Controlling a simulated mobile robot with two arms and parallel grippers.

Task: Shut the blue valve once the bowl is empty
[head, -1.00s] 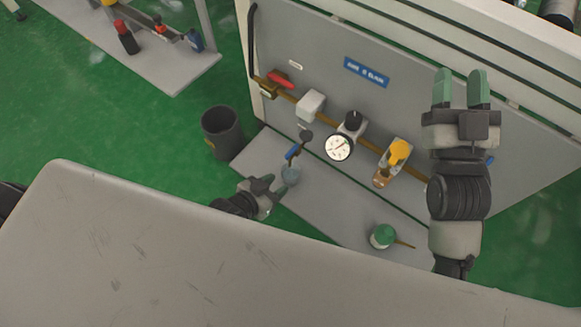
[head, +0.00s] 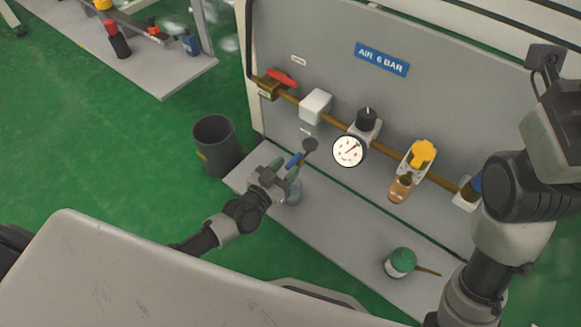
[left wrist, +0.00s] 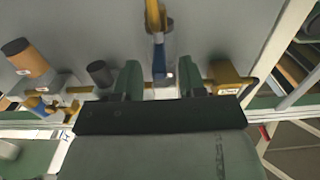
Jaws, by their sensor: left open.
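A short blue handle (head: 293,160), the blue valve, sits by a dark round part (head: 310,145) below a white block on the panel's pipe. A pale translucent cup (head: 293,192) is just under it; I cannot tell whether it holds liquid. An amber bowl (head: 400,189) hangs under a yellow knob farther right. My left gripper (head: 284,170) is open beside the blue handle. In the left wrist view a blue piece (left wrist: 159,62) shows between its green fingers (left wrist: 160,78); contact is unclear. My right gripper (head: 562,110) is partly in view at the right, its fingers out of frame.
The grey panel (head: 330,60) carries a red-handled valve (head: 281,78), a gauge (head: 350,151) and a blue sign (head: 382,59). A green-topped pot (head: 401,262) stands on the shelf below. A dark bin (head: 216,145) stands on the green floor, left of the shelf.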

